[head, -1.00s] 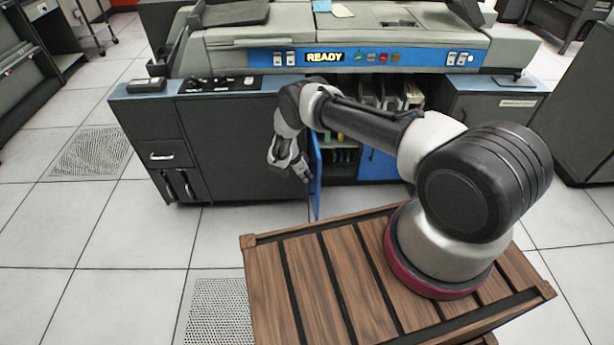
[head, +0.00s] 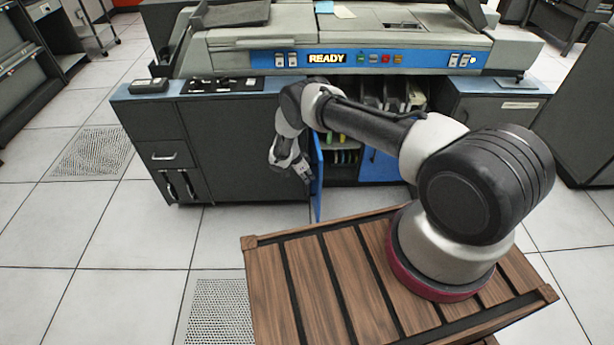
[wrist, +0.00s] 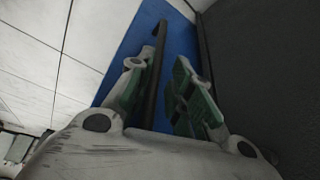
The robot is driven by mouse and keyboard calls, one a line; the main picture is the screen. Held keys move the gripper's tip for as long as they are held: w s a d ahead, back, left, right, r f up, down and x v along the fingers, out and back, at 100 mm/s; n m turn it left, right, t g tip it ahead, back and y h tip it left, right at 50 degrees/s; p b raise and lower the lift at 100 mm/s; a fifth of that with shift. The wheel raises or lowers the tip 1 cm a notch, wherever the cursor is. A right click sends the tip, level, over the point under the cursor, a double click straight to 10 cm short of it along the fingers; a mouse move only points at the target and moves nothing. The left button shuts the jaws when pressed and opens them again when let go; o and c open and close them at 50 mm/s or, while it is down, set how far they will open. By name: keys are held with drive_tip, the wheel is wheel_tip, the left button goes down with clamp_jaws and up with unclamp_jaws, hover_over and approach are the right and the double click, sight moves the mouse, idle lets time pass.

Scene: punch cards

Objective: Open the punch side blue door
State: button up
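The blue door (head: 319,182) under the left part of the machine's opening stands swung outward, almost edge-on in the head view. Shelves with colored items show behind it. My gripper (head: 301,172) is at the left face of this door, low in front of the dark cabinet. In the wrist view the blue door (wrist: 181,42) lies beyond my gripper (wrist: 158,66). A dark upright bar (wrist: 155,85) on the door runs between the two green-padded fingers. The fingers are apart, with gaps visible beside the bar. Contact with the bar cannot be told.
A second blue panel (head: 379,166) is right of the opening, partly behind my arm. The dark cabinet front (head: 235,150) stands left of my gripper. A slatted wooden crate (head: 300,290) is under my arm base. The tiled floor (head: 130,235) at left is clear.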

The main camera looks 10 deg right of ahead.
drive_tip(key=w+v, duration=0.1)
drive_tip(key=v, duration=1)
drive_tip(key=shift+s+a+r, duration=0.25)
drive_tip(key=shift+s+r, duration=0.15)
drive_tip(key=shift+s, duration=0.1)
